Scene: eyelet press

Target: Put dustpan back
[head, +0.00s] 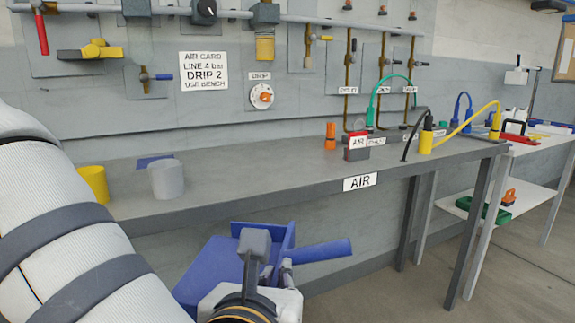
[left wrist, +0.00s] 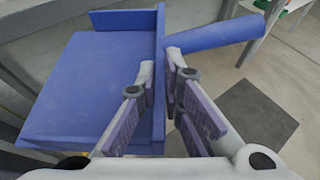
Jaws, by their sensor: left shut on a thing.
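The blue dustpan (head: 210,262) hangs in front of the bench, below the height of its top, with its round handle (head: 320,252) pointing right. My left gripper (head: 268,262) is at the dustpan's wall near the handle. In the left wrist view, the dustpan's flat pan (left wrist: 90,85) lies to the left and the handle to the upper right. The fingers of my left gripper (left wrist: 161,75) are shut with the dustpan's wall between them. The floor shows below, and the pan appears clear of it. My right gripper is in neither view.
The grey AIR bench (head: 240,195) stands behind the dustpan, holding a yellow cup (head: 94,184), a grey cup (head: 167,179) and a flat blue patch (head: 153,161). A dark square (left wrist: 257,112) lies on the open floor. A white table (head: 530,145) stands at right.

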